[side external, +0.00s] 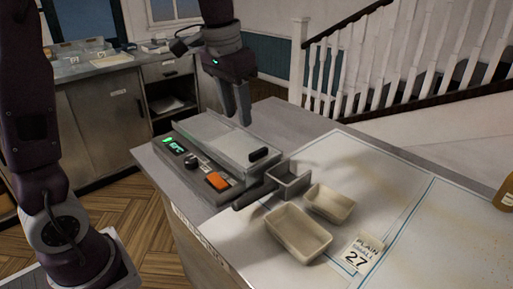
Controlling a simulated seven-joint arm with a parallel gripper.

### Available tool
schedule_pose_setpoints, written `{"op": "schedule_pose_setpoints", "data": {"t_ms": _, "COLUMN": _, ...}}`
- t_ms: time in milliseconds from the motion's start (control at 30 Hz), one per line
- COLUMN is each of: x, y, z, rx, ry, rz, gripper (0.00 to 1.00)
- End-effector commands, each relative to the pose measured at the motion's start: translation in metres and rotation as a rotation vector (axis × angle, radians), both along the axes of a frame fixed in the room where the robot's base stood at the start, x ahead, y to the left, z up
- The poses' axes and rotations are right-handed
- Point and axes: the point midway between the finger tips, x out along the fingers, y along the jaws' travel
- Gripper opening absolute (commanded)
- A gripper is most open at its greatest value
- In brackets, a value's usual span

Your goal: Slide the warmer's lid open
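The warmer (205,172) is a low grey metal box on the counter's left end, with a lit green display, a black knob and an orange switch on its front. Its flat pale grey lid (214,138) lies over the top. The lid's short black handle (258,154) is at its right end. My gripper (238,121) points down above the far side of the lid, left of and behind the handle in the picture. Nothing shows between its fingers. The two fingers appear close together, and their gap is unclear from this angle. I cannot tell whether the tips touch the lid.
A small grey metal basket (288,181) with a dark grip stands right of the warmer. Two beige trays (299,232) (329,203) and a card reading "PLAIN SMALL 27" (361,254) lie nearby. An amber bottle (505,194) is at the right edge.

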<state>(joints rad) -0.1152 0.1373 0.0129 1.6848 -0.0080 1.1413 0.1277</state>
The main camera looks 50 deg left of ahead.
Motion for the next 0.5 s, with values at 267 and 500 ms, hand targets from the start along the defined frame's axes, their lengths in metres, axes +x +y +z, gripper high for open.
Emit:
{"op": "schedule_pose_setpoints", "data": {"t_ms": 267, "x": 0.099, "y": 0.042, "z": -0.084, "rx": -0.015, "ry": 0.169, "rz": -0.002, "gripper": 0.38}}
{"op": "schedule_pose_setpoints", "data": {"t_ms": 500, "x": 0.104, "y": 0.044, "z": -0.121, "rx": -0.019, "ry": 0.183, "rz": -0.004, "gripper": 0.38}}
